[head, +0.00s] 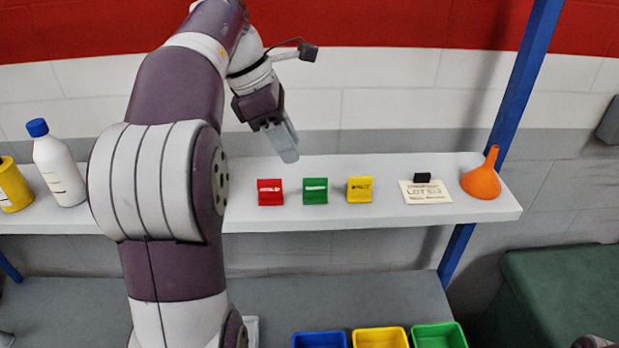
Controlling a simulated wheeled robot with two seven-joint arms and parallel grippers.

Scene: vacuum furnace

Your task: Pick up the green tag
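The green tag (315,190) stands on the white shelf (390,217), between a red tag (270,192) on its left and a yellow tag (360,189) on its right. My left gripper (287,150) hangs above the shelf, pointing down, a little up and left of the green tag and apart from it. Its fingers show edge-on as one grey shape, so I cannot tell whether they are open or shut. No object shows in it. My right gripper is not in view.
A card with a black clip (425,191) and an orange funnel (483,178) stand at the right of the shelf. A white bottle (58,165) and a yellow container (14,186) are at the left. A blue post (515,95) rises at right. Blue, yellow and green bins (438,335) sit below.

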